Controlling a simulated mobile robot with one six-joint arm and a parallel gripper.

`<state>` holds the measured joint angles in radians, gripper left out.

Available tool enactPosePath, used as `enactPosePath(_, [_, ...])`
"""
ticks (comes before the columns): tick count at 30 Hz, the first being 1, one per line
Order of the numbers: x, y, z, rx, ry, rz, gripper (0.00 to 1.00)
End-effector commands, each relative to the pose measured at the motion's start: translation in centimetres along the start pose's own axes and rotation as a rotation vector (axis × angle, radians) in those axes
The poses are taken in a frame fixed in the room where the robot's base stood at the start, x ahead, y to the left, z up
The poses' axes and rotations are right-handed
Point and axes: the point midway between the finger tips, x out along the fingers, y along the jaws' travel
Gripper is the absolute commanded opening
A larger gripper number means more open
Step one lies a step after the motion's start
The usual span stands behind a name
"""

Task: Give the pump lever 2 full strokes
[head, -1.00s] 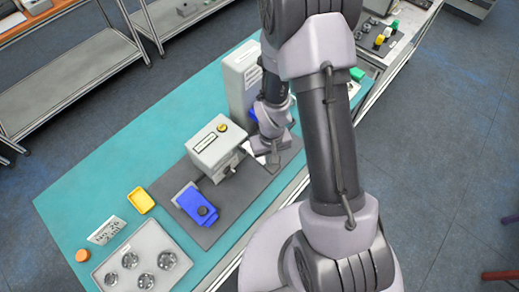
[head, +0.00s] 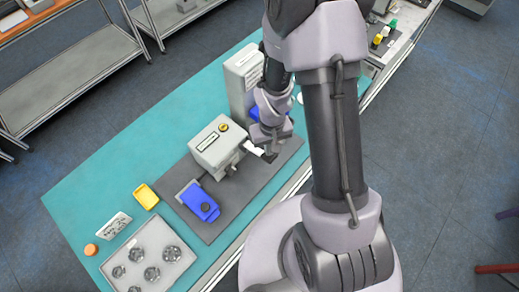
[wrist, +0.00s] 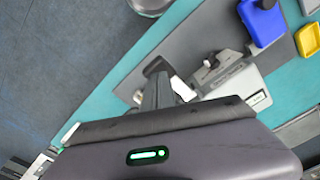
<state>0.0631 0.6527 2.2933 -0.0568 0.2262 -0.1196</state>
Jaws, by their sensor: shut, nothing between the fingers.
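The pump looks to be the grey box (head: 218,150) with a yellow button on top, standing on a dark mat. A pale bar (head: 255,148), seemingly its lever, sticks out from the right side. My gripper (head: 269,156) is shut and empty, pointing down beside the bar's outer end. In the wrist view, my gripper's dark fingertips (wrist: 157,68) lie left of the grey box (wrist: 236,86), and a pale bar (wrist: 183,89) shows just right of them. I cannot tell whether the fingers touch it. My gripper body hides part of the bar in the wrist view.
A blue block (head: 198,202) with a dark knob sits on the front of the mat (head: 237,200). A tall grey unit (head: 241,80) stands behind my gripper. A yellow tray (head: 146,196) and a grey tray of round parts (head: 150,238) are at left. The teal bench is clear at back left.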

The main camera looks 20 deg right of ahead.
Motion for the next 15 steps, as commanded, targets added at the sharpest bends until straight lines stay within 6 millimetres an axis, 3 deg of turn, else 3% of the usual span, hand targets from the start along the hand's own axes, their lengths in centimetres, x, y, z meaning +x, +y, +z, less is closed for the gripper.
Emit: enactPosePath(15, [4.6,0.0,-0.1,-0.001,0.001,0.0,0.0])
